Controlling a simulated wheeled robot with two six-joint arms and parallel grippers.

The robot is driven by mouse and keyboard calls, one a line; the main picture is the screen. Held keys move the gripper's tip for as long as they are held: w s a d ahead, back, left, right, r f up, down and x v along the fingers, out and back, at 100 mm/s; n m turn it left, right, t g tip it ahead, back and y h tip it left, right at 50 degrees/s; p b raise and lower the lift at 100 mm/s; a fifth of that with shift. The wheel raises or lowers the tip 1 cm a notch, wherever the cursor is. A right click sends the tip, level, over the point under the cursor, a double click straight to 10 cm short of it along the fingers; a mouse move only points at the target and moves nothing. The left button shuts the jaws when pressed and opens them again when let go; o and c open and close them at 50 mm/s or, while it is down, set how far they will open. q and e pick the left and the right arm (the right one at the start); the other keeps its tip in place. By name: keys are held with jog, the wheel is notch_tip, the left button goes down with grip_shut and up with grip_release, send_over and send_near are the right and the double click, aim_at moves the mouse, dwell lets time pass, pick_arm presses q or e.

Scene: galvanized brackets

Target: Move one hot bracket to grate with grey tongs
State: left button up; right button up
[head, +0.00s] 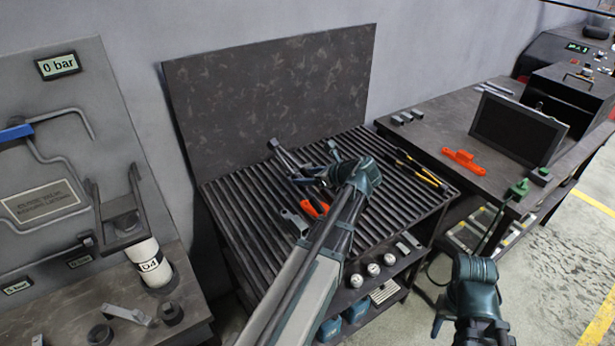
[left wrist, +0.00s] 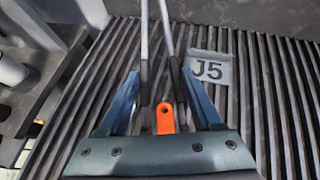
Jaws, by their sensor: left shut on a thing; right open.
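My left gripper (head: 312,176) is above the slatted grate (head: 240,215), shut on the grey tongs (head: 285,155). In the left wrist view the tongs' two pale rods (left wrist: 145,50) run away from me, with dark grips between my fingers (left wrist: 165,100). An orange tab with a hole (left wrist: 165,118) shows between the fingers; I cannot tell whether it belongs to the tongs. My right gripper (head: 440,318) is open and empty at the lower right, away from the bench. Small grey brackets (head: 408,117) sit on the right table; I cannot tell whether any is hot.
Yellow-and-black tongs (head: 418,170) lie at the grate's right side. A grey piece (head: 293,222) lies near its front left. A J5 plate (left wrist: 208,68) lies on the slats. A dark upright panel (head: 270,85) stands behind. A red-orange item (head: 463,160) and dark screen (head: 515,130) occupy the right table.

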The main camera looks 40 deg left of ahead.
notch_tip(320, 180, up, 8)
jog(key=p, duration=0.6)
jog(key=shift+f, duration=0.25)
